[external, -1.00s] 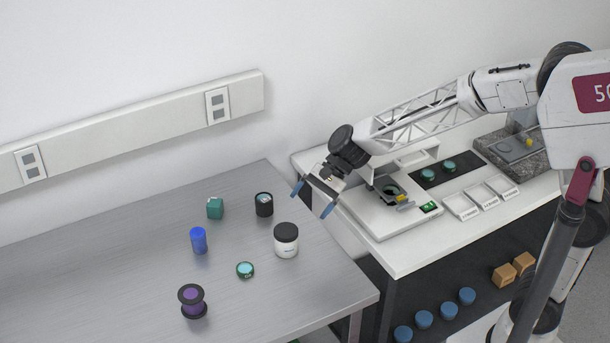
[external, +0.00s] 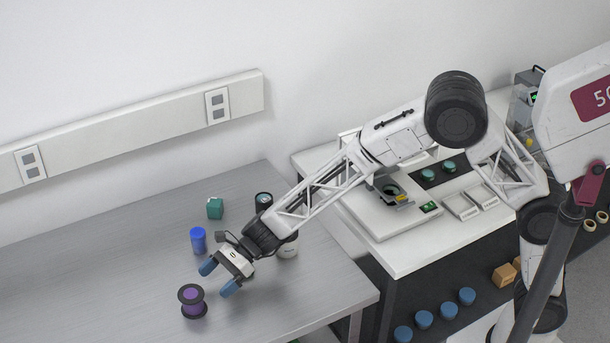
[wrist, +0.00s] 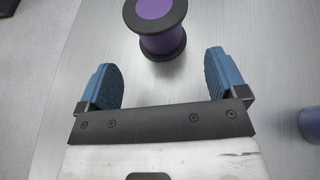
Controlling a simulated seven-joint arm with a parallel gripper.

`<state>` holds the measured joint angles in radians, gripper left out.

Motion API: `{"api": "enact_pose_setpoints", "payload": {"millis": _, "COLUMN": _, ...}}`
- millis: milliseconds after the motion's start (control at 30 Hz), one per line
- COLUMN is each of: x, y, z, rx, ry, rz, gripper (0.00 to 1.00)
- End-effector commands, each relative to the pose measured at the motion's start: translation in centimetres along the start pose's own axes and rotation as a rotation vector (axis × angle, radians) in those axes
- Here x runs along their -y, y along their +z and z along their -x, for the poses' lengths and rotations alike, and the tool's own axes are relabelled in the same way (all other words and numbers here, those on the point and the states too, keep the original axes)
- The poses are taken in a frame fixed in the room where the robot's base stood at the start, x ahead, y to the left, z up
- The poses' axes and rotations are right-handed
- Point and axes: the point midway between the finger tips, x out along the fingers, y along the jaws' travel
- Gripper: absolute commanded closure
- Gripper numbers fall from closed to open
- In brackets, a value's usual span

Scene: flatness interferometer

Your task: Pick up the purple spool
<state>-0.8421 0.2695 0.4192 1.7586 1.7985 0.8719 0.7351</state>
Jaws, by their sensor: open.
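The purple spool (external: 193,301), with black end flanges, stands upright on the grey metal table (external: 90,270) near its front. My gripper (external: 219,279) is open and empty, with blue fingertips, above the table just up and right of the spool in the external view. In the wrist view the spool (wrist: 160,28) is at the top centre, ahead of and between the two spread fingers (wrist: 165,80), not touching them.
A dark jar (external: 263,199) and a white jar (external: 289,247) are partly hidden by my arm. The table left of the spool is clear.

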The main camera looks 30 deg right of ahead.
Motion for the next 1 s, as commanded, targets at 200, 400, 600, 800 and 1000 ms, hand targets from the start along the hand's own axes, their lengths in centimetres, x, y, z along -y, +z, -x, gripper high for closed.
{"api": "enact_pose_setpoints", "payload": {"millis": 200, "x": 0.0, "y": -0.1, "z": -0.3, "rx": 0.002, "ry": -0.001, "rz": -0.008, "gripper": 0.09}}
{"api": "enact_pose_setpoints", "payload": {"millis": 400, "x": 0.0, "y": -0.1, "z": -0.4, "rx": 0.002, "ry": 0.0, "rz": -0.007, "gripper": 0.09}}
{"api": "enact_pose_setpoints", "payload": {"millis": 600, "x": -0.1, "y": -0.1, "z": -1.8, "rx": 0.001, "ry": 0.002, "rz": -0.006, "gripper": 0.09}}
{"api": "enact_pose_setpoints", "payload": {"millis": 800, "x": -0.1, "y": -0.1, "z": -2.9, "rx": 0.002, "ry": 0.001, "rz": -0.006, "gripper": 0.09}}
{"api": "enact_pose_setpoints", "payload": {"millis": 1000, "x": 0.0, "y": -0.1, "z": -2.9, "rx": 0.002, "ry": 0.0, "rz": -0.006, "gripper": 0.09}}
